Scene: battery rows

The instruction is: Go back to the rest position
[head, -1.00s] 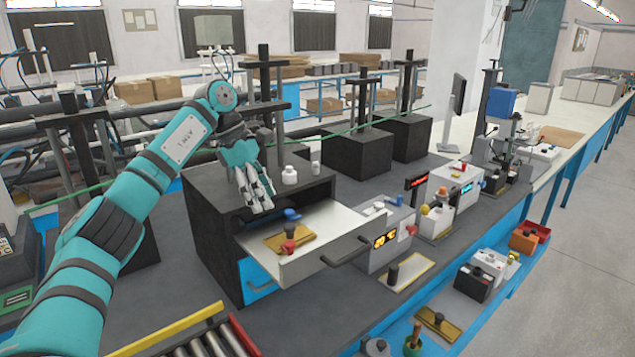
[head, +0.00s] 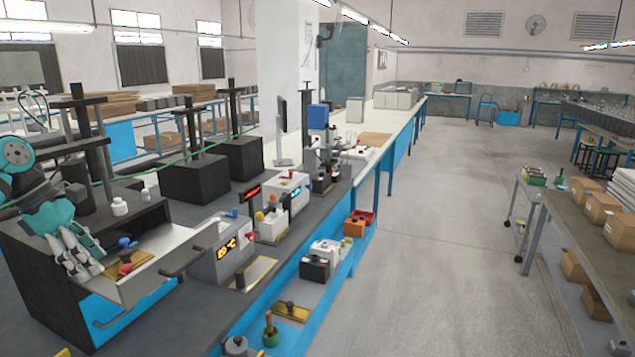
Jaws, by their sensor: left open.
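My left gripper (head: 82,262) is at the far left of the head view, open, with its fingers pointing down at the near edge of the black box and over the left side of the open drawer. No object shows between its fingers. The black box (head: 50,290) has its white drawer (head: 165,270) pulled out. In the drawer are a yellow plate (head: 128,262), a blue-topped piece (head: 127,243) and a red knob (head: 125,268). My right gripper is out of the picture.
White bottles (head: 119,206) stand on the box top. Right of the drawer are a grey meter (head: 222,250) and more devices (head: 290,190) on the bench. A blue lower shelf (head: 300,290) holds boxes. The grey floor (head: 440,230) is open; a cart with cartons (head: 605,208) stands right.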

